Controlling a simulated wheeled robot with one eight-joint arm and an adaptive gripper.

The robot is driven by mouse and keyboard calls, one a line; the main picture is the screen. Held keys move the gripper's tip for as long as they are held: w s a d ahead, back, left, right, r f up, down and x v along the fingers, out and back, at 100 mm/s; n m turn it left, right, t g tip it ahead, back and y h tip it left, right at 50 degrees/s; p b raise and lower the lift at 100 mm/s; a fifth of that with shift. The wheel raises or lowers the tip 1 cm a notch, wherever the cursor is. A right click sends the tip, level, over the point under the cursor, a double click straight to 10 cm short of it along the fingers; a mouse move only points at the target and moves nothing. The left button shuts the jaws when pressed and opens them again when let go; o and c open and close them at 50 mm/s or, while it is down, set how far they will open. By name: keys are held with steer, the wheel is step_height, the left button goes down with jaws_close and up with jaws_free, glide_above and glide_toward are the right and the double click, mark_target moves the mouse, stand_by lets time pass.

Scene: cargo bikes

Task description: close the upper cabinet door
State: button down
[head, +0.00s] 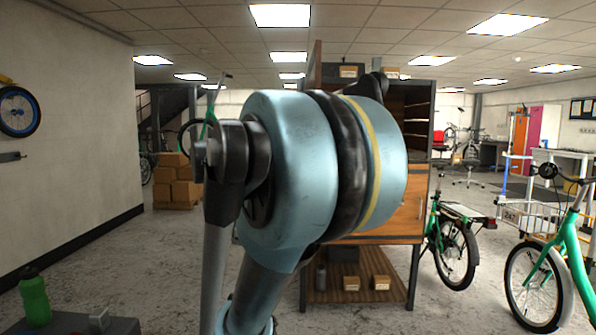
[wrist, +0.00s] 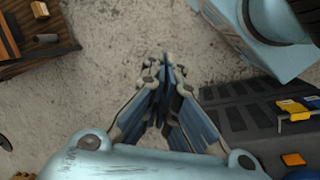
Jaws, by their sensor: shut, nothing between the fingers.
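The wooden cabinet (head: 418,150) stands straight ahead in the head view, and my arm covers much of its front. Its upper part is open at the right, where dark shelves show. A thin upright wooden panel (head: 316,66) stands at its upper left, seen nearly edge-on; it looks like the upper door standing open, but its hinge is hidden. My gripper (wrist: 167,62) shows in the wrist view with its fingers together and empty, above bare floor. It is apart from the cabinet's low shelf (wrist: 22,62) at the upper left. I cannot make out the gripper in the head view.
Small boxes (head: 381,282) sit on the cabinet's bottom shelf. Green bikes (head: 553,260) stand at the right. A green bottle (head: 34,298) stands at the lower left. A dark case-like surface (wrist: 240,112) lies right of my gripper.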

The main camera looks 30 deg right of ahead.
steer(key=w+d+r+n+g+h, duration=0.1)
steer(key=w+d+r+n, duration=0.15)
steer(key=d+r, duration=0.4)
steer(key=w+d+r+n+g+h, duration=0.2)
steer(key=w+d+r, duration=0.15)
steer(key=r, duration=0.65)
steer(key=w+d+r+n+g+h, duration=0.1)
steer(key=w+d+r+n, duration=0.2)
steer(key=r, duration=0.5)
steer(key=s+d+f, duration=0.5)
steer(key=d+f, duration=0.2)
steer(key=d, duration=0.3)
steer(key=shift+m, duration=0.45)
steer(key=shift+s+d, duration=0.1)
